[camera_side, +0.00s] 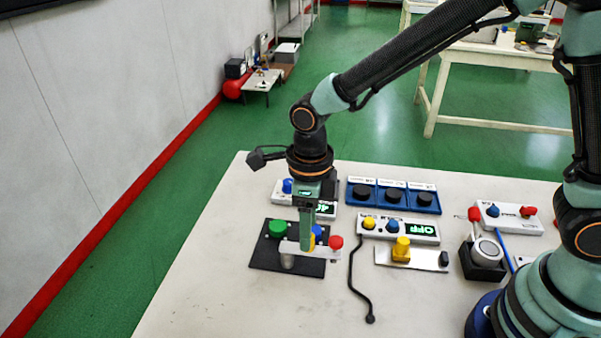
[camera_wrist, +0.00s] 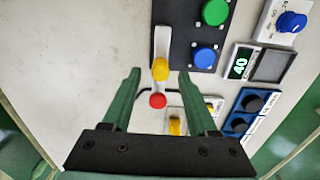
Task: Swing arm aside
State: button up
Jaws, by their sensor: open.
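The white swing arm (camera_wrist: 161,42) lies along the edge of a black plate (camera_wrist: 178,50), with a yellow knob (camera_wrist: 160,69) and a red knob (camera_wrist: 157,100) at its near end in the wrist view. In the side view the swing arm (camera_side: 294,247) extends right across the black plate (camera_side: 262,258) to the red knob (camera_side: 336,242). My gripper (camera_wrist: 160,76) is open, with its green fingers either side of the yellow knob in the wrist picture. Contact cannot be told. In the side view my gripper (camera_side: 308,246) points down at the swing arm and partly hides the yellow knob.
Green (camera_side: 277,229) and blue (camera_wrist: 204,57) buttons sit on the plate. Behind is a panel displaying 40 (camera_wrist: 240,66). The front-left table is clear.

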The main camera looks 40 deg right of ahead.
notch_tip(320, 180, up, 9)
jog(key=shift+r, duration=0.15)
dwell(0.4)
jog(key=s+d+r+n+t, duration=0.2)
jog(key=s+d+r+n, duration=0.1)
jog(key=d+n, duration=0.6)
jog(key=s+d+r+n+t, duration=0.3)
jog(key=d+n, duration=0.6)
jog(key=n, duration=0.9)
jog(key=shift+d+t, duration=0.3)
jog(key=shift+d, duration=0.05)
